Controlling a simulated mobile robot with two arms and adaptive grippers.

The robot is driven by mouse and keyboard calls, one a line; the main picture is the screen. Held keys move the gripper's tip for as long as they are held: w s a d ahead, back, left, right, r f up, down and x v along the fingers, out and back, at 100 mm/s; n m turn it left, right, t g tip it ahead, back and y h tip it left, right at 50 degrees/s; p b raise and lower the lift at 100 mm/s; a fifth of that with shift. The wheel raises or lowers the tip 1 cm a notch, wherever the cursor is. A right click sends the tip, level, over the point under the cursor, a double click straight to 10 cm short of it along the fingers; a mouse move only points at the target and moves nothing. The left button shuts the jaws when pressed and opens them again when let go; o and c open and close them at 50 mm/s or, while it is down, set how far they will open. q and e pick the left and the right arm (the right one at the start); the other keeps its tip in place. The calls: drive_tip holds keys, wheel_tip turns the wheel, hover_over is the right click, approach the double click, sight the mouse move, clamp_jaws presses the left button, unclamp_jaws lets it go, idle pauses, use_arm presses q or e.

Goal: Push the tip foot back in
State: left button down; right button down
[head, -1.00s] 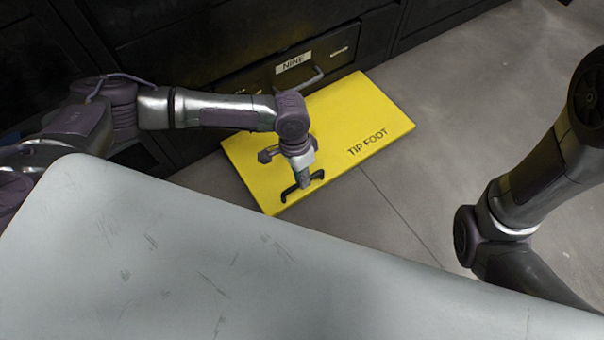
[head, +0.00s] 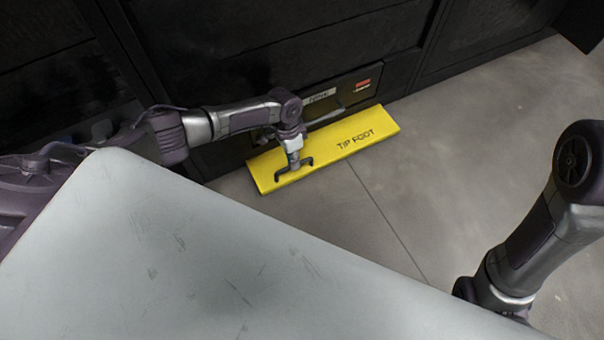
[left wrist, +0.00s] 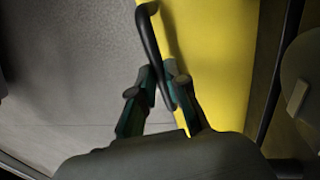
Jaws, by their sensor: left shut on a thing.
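The yellow tip foot (head: 330,148), lettered "TIP FOOT", sticks out low from the front of a dark cabinet as a narrow strip above the floor. It has a black bar handle (head: 306,163) near its front left edge. My left gripper (head: 294,166) reaches down to this handle and is shut on it. In the left wrist view the two fingers (left wrist: 163,85) close around the black handle (left wrist: 150,40), with the yellow plate (left wrist: 215,60) beside it. My right gripper is out of view; only my right arm shows at the right.
The dark cabinet (head: 250,50) stands behind the tip foot. A drawer with a label and a bar handle (head: 335,113) sits just above the plate. The grey floor (head: 440,150) to the right and in front is clear.

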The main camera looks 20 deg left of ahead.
use_arm(q)
drive_tip(key=shift+w+d+r, duration=0.1)
drive_tip(key=shift+w, duration=0.15)
drive_tip(key=c, duration=1.2)
unclamp_jaws()
drive_tip(key=shift+s, duration=0.1)
drive_tip(key=shift+s, duration=0.1)
drive_tip(key=r, duration=0.4)
drive_tip(key=w+a+r, duration=0.1)
drive_tip(key=r, duration=0.2)
drive_tip(key=a+r, duration=0.1)
drive_tip(key=r, duration=0.3)
drive_tip(key=shift+w+r, duration=0.25)
drive_tip(key=shift+r, duration=0.1)
